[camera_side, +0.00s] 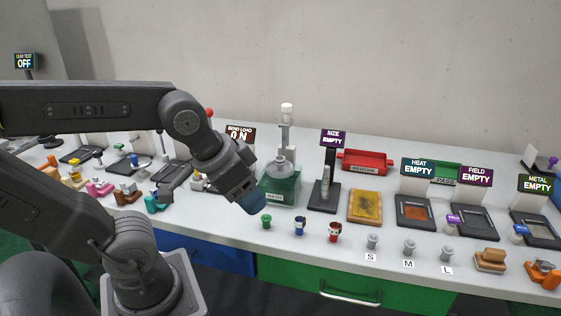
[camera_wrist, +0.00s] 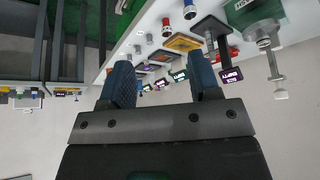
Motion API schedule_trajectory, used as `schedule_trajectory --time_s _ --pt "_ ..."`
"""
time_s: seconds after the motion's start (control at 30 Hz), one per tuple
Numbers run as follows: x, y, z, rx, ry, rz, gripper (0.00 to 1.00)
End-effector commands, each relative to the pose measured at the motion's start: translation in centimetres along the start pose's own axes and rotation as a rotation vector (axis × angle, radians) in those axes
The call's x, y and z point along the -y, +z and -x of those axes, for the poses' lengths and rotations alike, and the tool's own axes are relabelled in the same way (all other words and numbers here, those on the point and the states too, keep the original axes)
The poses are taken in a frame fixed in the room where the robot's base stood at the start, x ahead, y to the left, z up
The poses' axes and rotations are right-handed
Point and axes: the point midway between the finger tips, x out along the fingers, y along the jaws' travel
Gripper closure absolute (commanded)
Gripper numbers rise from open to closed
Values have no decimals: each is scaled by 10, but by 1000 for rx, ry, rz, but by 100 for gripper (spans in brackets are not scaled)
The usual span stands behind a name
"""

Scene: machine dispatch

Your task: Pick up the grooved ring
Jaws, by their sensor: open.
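My gripper (camera_side: 251,201) hangs above the front of the bench in the side view, with blue fingertips pointing down and to the right. In the wrist view its two blue fingers (camera_wrist: 163,80) are spread apart with nothing between them. I cannot tell which thing is the grooved ring. Small upright pieces stand near the front edge: a green one (camera_side: 266,221) just below the fingertips, a blue and white one (camera_side: 300,226), and a red and white one (camera_side: 334,232). The red one also shows in the wrist view (camera_wrist: 166,27), beside the blue one (camera_wrist: 190,10).
Grey pegs stand by labels S (camera_side: 372,242), M (camera_side: 409,247) and L (camera_side: 446,254). Behind are a green-based station (camera_side: 278,192), a black size stand (camera_side: 325,190), a yellow plate (camera_side: 365,206) and a red tray (camera_side: 365,163). Coloured parts crowd the left side.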

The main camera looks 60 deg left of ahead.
Motion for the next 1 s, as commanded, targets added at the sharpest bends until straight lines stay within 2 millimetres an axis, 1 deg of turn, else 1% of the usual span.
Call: schedule_trajectory --time_s 0.37,0.47,0.57,0.67,0.7,0.83,0.9,1.0 --pt "0 -1 0 1 -2 -6 42" --pt "4 -8 0 15 -20 -72 42" --pt "14 -25 -1 57 -61 -244 42" --pt "31 -50 -5 134 -113 -508 42" --pt "38 -61 -8 173 -132 -624 42" --pt "66 -96 -19 317 -169 -994 42" --pt "82 -114 -28 405 -172 -1187 42" --pt "103 -137 -39 530 -157 -1431 42"
